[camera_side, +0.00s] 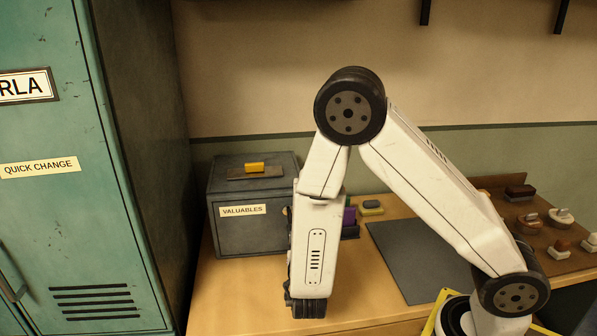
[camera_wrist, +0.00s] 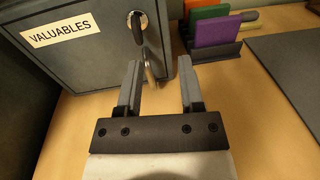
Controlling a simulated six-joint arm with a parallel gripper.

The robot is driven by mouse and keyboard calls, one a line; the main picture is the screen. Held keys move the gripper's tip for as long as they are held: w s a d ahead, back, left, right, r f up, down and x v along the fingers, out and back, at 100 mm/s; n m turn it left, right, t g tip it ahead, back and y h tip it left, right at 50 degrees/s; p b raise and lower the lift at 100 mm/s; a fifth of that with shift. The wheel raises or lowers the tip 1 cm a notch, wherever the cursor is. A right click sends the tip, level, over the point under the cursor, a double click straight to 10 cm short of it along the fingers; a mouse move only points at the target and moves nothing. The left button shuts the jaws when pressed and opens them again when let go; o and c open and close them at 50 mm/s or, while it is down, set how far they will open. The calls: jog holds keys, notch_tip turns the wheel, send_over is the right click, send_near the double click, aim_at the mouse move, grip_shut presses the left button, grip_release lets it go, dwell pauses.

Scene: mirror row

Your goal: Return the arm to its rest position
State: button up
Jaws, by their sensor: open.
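My gripper (camera_wrist: 160,87) shows in the wrist view with its two grey fingers apart and nothing between them. Its fingers point at the front of a dark grey box labelled VALUABLES (camera_wrist: 97,62), near the keyhole with a key and hanging tag (camera_wrist: 147,60). I cannot tell whether a finger touches the tag. In the side view my arm is bent, and its forearm hangs down in front of the right side of the VALUABLES box (camera_side: 235,233). The fingers are hidden there.
A rack with purple (camera_wrist: 215,31), orange and green plates stands right of the box. A dark grey mat (camera_side: 412,262) lies on the wooden table (camera_side: 240,295). A brown board (camera_side: 520,213) at right holds several small items. A green locker (camera_side: 70,200) stands at left.

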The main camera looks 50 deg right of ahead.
jog(key=s+d+f+m+g+y, duration=0.2)
jog(key=s+d+m+g+y, duration=0.2)
jog(key=s+m+g, duration=0.85)
jog(key=w+a+r+m+t+y, duration=0.2)
jog(key=w+a+m+t+y, duration=0.2)
jog(key=m, duration=0.9)
jog(key=a+y, duration=0.3)
jog(key=y, duration=0.2)
jog(key=shift+r+y, duration=0.3)
jog(key=shift+r, duration=0.1)
